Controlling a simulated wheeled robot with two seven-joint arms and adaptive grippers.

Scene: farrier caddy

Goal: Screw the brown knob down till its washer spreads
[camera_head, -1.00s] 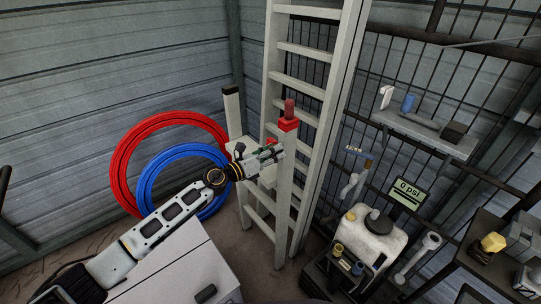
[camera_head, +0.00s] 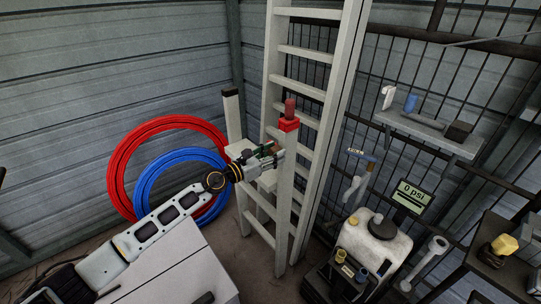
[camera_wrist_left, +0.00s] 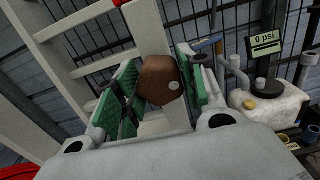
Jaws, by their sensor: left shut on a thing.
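My left gripper (camera_head: 267,157) is at the pale ladder in the middle of the head view, just left of an upright post. In the left wrist view its green-padded fingers stand on both sides of the brown knob (camera_wrist_left: 158,80) and are shut on it. The knob is rounded, with a small pale spot on its face. The fingers mostly hide the knob in the head view. Its washer and whatever lies behind the knob are hidden. My right gripper is in neither current view.
A red-capped post (camera_head: 289,124) stands close right of the gripper. Red (camera_head: 119,150) and blue (camera_head: 145,178) hoses hang on the left wall. A white tank (camera_head: 368,240), a "0 psi" display (camera_head: 413,193) and a grey shelf (camera_head: 425,132) are to the right.

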